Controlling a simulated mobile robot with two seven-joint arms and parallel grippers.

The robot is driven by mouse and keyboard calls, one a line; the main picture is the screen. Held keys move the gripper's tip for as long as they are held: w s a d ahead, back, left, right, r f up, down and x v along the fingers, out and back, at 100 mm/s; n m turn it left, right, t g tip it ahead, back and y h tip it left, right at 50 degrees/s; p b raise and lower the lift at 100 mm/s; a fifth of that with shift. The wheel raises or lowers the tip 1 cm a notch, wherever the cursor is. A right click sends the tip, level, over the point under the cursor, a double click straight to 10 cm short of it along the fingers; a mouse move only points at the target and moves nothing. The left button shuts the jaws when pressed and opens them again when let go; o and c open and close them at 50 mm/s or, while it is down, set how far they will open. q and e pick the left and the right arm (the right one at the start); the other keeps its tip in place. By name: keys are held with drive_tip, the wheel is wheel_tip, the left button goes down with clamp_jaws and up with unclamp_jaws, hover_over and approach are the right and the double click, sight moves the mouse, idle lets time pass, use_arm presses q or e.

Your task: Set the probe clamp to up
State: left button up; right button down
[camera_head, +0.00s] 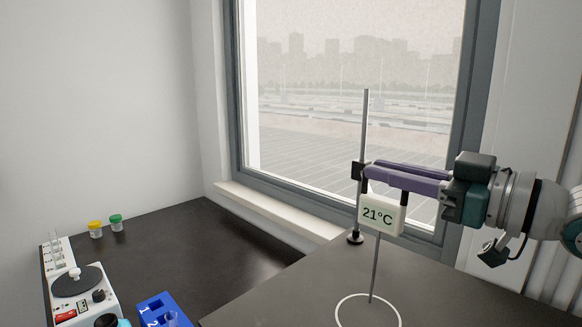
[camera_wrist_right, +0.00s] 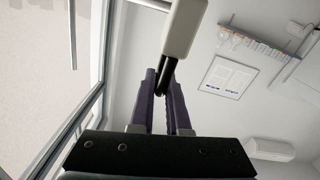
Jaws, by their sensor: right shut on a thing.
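The probe clamp (camera_head: 357,171) is a dark block on a thin upright grey stand rod (camera_head: 365,120). A pale temperature probe (camera_head: 380,215) reading 21°C hangs beside the rod, and its thin stem points down to the white ring (camera_head: 338,312) on the bench. My right gripper (camera_head: 368,172) comes in from the right with its purple fingers level at clamp height. In the right wrist view the fingers (camera_wrist_right: 163,95) are shut on a dark bar of the clamp, below the pale probe body (camera_wrist_right: 185,28). My left gripper is out of view.
The window frame (camera_head: 467,130) is behind the stand. The dark bench between is clear.

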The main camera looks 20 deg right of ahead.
wheel_tip(320, 180, up, 13)
drive_tip(key=p, duration=1.1)
drive_tip(key=shift+r, duration=0.15)
drive_tip(key=c, duration=1.2)
unclamp_jaws()
drive_tip(key=shift+o, duration=1.4)
drive_tip(key=p+v, duration=0.1)
drive_tip(key=v, duration=0.9)
drive_tip(key=shift+p, duration=0.3)
